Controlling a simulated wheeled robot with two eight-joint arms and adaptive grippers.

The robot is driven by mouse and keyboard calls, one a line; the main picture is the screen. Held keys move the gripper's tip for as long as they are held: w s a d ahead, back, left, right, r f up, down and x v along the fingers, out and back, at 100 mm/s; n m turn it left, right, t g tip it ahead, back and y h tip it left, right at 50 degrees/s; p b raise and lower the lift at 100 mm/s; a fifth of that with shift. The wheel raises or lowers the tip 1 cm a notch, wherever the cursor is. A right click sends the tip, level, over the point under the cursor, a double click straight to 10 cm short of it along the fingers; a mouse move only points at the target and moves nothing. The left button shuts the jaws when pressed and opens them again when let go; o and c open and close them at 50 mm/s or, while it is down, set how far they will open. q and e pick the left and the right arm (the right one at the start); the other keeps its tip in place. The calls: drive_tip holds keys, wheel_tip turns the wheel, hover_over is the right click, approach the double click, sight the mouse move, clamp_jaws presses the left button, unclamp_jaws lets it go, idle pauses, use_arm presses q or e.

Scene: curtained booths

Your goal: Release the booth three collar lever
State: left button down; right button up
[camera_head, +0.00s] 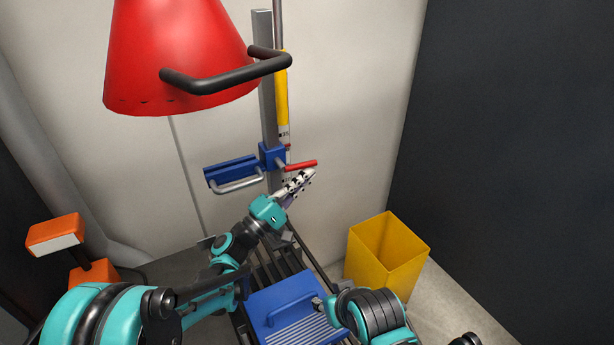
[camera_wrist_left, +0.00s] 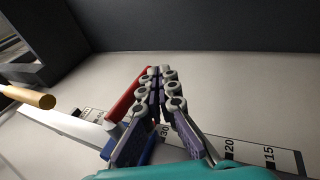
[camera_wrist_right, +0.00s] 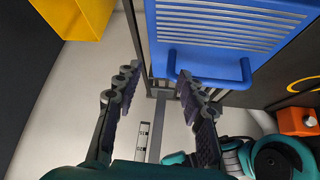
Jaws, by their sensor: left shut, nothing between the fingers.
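The red collar lever (camera_head: 301,164) sticks out to the right from the blue collar (camera_head: 271,156) on the upright grey post. My left gripper (camera_head: 308,175) is shut and empty, with its fingertips just below the lever's outer end. In the left wrist view the lever (camera_wrist_left: 126,95) lies close along the left side of the closed fingers (camera_wrist_left: 157,74); I cannot tell whether they touch. The blue collar (camera_wrist_left: 148,149) is partly hidden behind them. In the right wrist view my right gripper (camera_wrist_right: 157,80) has its fingers apart with nothing between them.
A red cone-shaped hood (camera_head: 180,55) with a black handle hangs above. A blue bracket (camera_head: 230,172) extends left from the collar. A blue ribbed plate (camera_head: 285,306) with a handle lies low in front. A yellow bin (camera_head: 385,262) stands right, beside a dark curtain (camera_head: 500,140).

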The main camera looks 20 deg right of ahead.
use_arm(q)
drive_tip(key=v, duration=1.1)
drive_tip(key=shift+a, duration=0.2)
drive_tip(key=shift+s+f, duration=0.1)
drive_tip(key=shift+s, duration=0.15)
